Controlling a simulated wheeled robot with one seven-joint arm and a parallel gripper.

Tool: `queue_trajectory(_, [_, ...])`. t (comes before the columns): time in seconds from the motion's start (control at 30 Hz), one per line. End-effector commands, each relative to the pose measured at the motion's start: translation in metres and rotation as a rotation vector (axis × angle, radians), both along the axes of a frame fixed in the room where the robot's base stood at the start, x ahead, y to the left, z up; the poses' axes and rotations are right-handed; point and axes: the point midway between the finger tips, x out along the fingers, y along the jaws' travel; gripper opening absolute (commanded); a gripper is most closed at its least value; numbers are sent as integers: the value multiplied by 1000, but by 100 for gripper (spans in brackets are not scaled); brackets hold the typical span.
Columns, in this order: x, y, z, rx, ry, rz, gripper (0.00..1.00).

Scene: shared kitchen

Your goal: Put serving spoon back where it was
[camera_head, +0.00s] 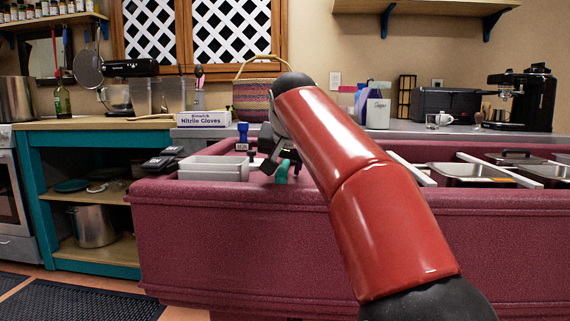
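My red arm reaches forward, and my gripper (273,158) is a small dark shape at its far end, over the maroon counter. The arm's end partly covers it, so I cannot tell whether its fingers are open or shut. A small green object (283,172) shows just below and right of the gripper; I cannot tell what it is or whether it is held. I cannot make out a serving spoon for certain. A white bin (214,174) sits set into the counter, left of the gripper. A blue-topped item (243,133) stands behind the bin.
The maroon counter (220,230) fills the middle. Metal pans (470,172) are set into it at right. A nitrile gloves box (204,119), a woven basket (252,96) and a coffee machine (520,98) stand behind. A teal shelf unit (85,200) is at left.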

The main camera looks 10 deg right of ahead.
Motion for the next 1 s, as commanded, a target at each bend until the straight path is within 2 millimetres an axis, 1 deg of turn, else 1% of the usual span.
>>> queue_trajectory(0.17, [-16,2,19,0,-4,1,40])
queue_trajectory(0.4, [-54,7,56,0,-4,1,40])
queue_trajectory(0.6, [-77,10,78,0,-3,2,40])
queue_trajectory(0.77, [-86,11,84,0,-1,1,40])
queue_trajectory(1.0, [-87,11,84,0,-1,1,40])
